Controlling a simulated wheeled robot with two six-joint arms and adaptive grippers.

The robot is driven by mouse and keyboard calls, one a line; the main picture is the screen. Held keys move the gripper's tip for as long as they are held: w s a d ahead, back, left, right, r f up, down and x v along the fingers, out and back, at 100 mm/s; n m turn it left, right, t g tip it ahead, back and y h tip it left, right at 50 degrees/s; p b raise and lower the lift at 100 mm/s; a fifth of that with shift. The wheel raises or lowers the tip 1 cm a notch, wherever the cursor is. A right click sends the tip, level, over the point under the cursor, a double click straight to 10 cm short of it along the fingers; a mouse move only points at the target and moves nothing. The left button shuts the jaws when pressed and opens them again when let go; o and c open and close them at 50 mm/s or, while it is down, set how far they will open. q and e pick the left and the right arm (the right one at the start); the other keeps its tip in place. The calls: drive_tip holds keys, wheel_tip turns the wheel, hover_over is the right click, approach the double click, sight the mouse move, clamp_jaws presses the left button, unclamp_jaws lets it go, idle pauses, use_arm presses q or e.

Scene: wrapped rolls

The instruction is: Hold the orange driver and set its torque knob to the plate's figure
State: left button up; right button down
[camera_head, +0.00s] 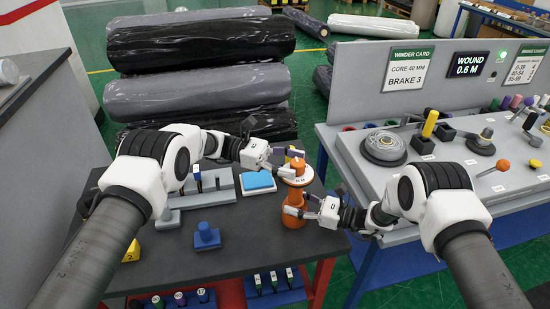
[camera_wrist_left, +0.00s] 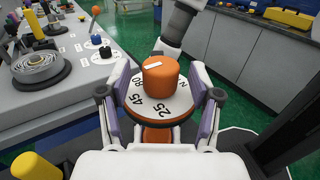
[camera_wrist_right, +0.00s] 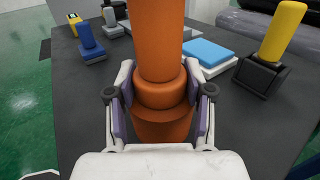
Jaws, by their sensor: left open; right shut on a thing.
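The orange driver (camera_head: 295,190) stands upright near the right edge of the dark table. Its torque knob, an orange cap (camera_wrist_left: 160,75), sits on top of a white dial with black figures, 45 and 25 among them. A white mark shows on the cap. My left gripper (camera_wrist_left: 160,98) is open, with its fingers on either side of the knob and dial. My right gripper (camera_wrist_right: 160,105) is shut on the orange driver's body (camera_wrist_right: 158,50) below the dial. It also shows in the head view (camera_head: 298,211). No plate naming a torque figure can be made out.
On the dark table (camera_head: 240,245) are a blue pad (camera_head: 258,181), a blue knob-like block (camera_head: 207,237) and a grey rack. A grey winder bench (camera_head: 440,150) with a card reading "CORE 40 MM BRAKE 3" stands at right. Wrapped rolls (camera_head: 200,42) lie behind.

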use_arm(q)
drive_tip(key=v, duration=1)
drive_tip(key=shift+a, duration=0.2)
use_arm(e)
drive_tip(key=shift+c, duration=1.8)
unclamp_jaws()
